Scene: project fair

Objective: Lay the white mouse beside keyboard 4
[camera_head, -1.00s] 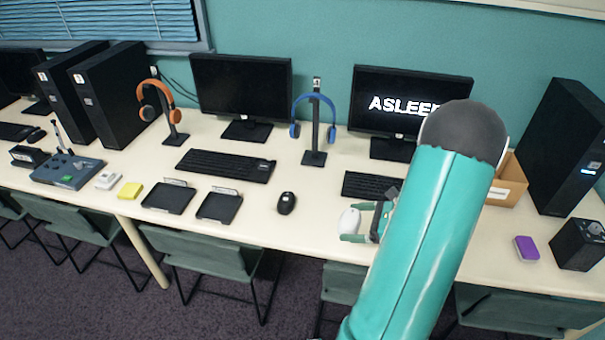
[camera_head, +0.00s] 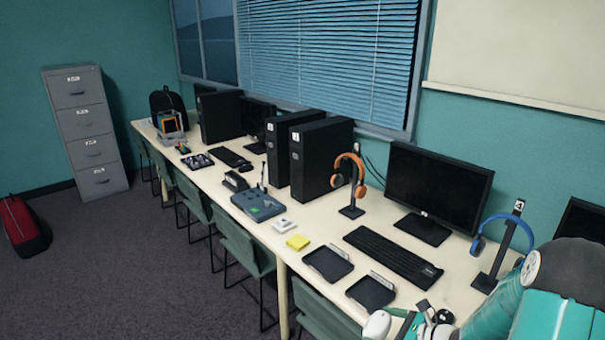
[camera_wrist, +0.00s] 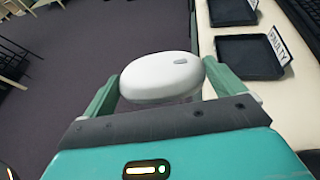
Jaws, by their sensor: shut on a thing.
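The white mouse (camera_head: 377,325) is held at the bottom of the head view, near the table's front edge. In the wrist view the white mouse (camera_wrist: 160,76) sits between both green fingers, with carpet behind it and the table to its right. My gripper (camera_wrist: 160,88) is shut on it; in the head view my gripper (camera_head: 400,322) is partly cut off. A black keyboard (camera_head: 393,256) lies in front of a dark monitor (camera_head: 438,190). The tag on the nearby blue headphone stand seems to read 4. A black mouse (camera_head: 444,316) shows beside my gripper, partly hidden.
Two black trays (camera_head: 328,263) (camera_head: 371,292) lie left of and in front of the keyboard; one wrist-view tray tag (camera_wrist: 277,46) reads FAULTY. A headphone stand (camera_head: 490,280) stands right of the keyboard. Chairs (camera_head: 245,250) line the front edge.

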